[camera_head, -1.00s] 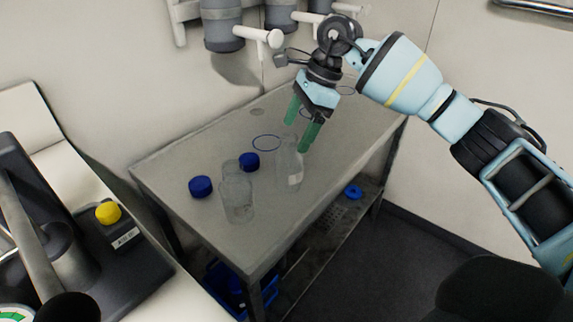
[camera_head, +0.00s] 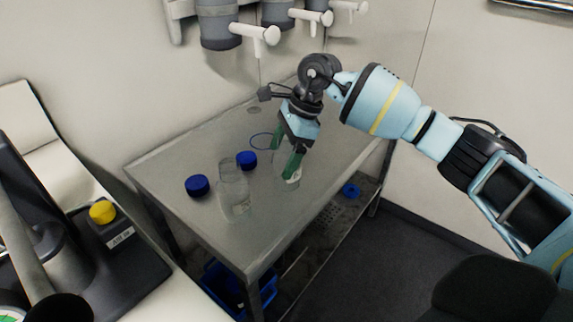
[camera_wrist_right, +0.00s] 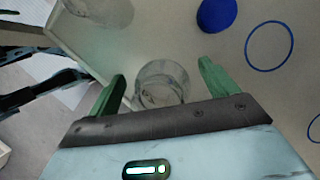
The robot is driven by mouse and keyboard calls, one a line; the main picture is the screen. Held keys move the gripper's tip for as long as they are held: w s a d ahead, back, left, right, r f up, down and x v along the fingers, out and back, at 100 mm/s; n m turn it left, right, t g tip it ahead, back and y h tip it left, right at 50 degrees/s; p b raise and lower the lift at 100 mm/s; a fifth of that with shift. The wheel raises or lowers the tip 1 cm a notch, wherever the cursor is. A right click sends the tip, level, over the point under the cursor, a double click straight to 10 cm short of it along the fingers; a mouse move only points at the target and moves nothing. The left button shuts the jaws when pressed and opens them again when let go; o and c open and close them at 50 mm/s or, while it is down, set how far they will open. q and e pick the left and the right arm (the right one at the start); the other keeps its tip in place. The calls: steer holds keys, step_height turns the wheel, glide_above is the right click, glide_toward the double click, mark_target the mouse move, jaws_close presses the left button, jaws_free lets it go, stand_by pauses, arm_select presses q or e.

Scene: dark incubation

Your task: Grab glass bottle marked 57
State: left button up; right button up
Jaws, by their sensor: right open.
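A clear glass bottle (camera_head: 279,182) stands on the grey table (camera_head: 190,155), partly hidden behind my right gripper (camera_head: 284,158). The right gripper is open and tilted downward, with its green fingers around the upper part of this bottle. In the right wrist view the bottle's round mouth (camera_wrist_right: 162,78) lies between the two open green fingertips (camera_wrist_right: 162,76). No number is legible on either bottle. My left gripper is not in view.
Two blue caps (camera_head: 197,185) (camera_head: 246,160) are on the table near the second bottle. A thin blue ring (camera_head: 262,141) lies behind. Grey cylinders with white handles (camera_head: 257,35) hang on the wall. A yellow-topped item (camera_head: 103,212) stands on a dark device at left.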

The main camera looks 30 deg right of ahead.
mark_target(285, 137)
steer(key=shift+c, duration=0.5)
steer(key=c, duration=1.1)
steer(key=shift+r, duration=0.15)
steer(key=shift+r, duration=1.6)
steer(key=shift+s+r, duration=0.15)
steer(key=shift+s, duration=0.1)
steer(key=s+a, duration=0.1)
steer(key=s, duration=0.4)
steer(key=s+a+r, duration=0.1)
steer(key=s, duration=0.4)
steer(key=s+a, duration=0.1)
steer(key=s, duration=0.4)
steer(key=shift+a+r, duration=0.15)
steer(key=shift+a, duration=0.05)
